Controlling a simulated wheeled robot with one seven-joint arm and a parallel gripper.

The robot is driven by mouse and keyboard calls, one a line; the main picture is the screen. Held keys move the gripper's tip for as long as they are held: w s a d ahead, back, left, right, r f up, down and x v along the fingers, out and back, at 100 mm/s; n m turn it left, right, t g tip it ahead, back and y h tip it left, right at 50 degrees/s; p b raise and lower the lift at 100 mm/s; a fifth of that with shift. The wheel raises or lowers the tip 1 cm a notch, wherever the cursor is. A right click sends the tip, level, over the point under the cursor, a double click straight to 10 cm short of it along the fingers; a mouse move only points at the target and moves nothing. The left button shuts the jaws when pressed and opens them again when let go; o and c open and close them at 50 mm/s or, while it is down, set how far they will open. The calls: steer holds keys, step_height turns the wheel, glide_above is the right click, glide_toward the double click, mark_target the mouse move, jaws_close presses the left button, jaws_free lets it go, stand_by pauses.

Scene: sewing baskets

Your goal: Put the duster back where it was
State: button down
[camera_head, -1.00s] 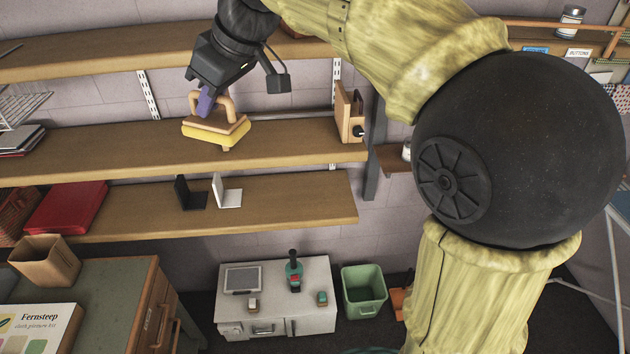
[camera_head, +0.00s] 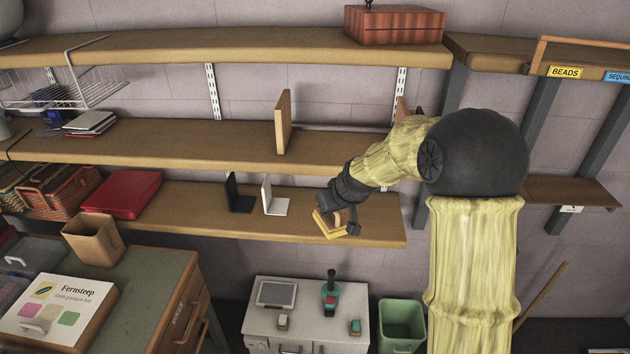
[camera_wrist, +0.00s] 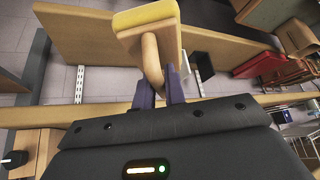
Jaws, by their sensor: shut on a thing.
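The duster (camera_head: 329,228) has a yellow pad under a wooden block with a looped wooden handle. My gripper (camera_head: 338,210) is shut on the handle. The duster is held at the lower shelf (camera_head: 382,225), to the right of the white bookend and close to the front edge; I cannot tell whether the pad touches the board. In the wrist view, the two fingers (camera_wrist: 160,88) grip the handle and the yellow pad of the duster (camera_wrist: 148,14) points away from my gripper. Part of the handle is hidden by my gripper.
A white bookend (camera_head: 274,200) and a black bookend (camera_head: 236,195) stand on the lower shelf, with a red case (camera_head: 122,194) further left. A wooden upright (camera_head: 283,122) stands on the middle shelf (camera_head: 180,148) above. A low cabinet and green bin (camera_head: 401,325) are below.

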steer(key=s+d+f+m+h+b, duration=0.1)
steer(key=d+f, duration=0.3)
steer(key=f, duration=0.5)
steer(key=s+d+f+m+h+b, duration=0.1)
steer(key=s+d+f+m+b, duration=0.1)
steer(key=f, duration=0.8)
steer(key=s+d+f+m+h+b, duration=0.1)
steer(key=s+d+f+m+b, duration=0.1)
steer(key=f, duration=0.8)
steer(key=s+d+b, duration=0.1)
steer(key=s+d, duration=0.1)
steer(key=d, duration=0.1)
steer(key=shift+s+d+t, duration=0.25)
steer(key=shift+d+t, duration=0.15)
steer(key=shift+w+d+f, duration=0.1)
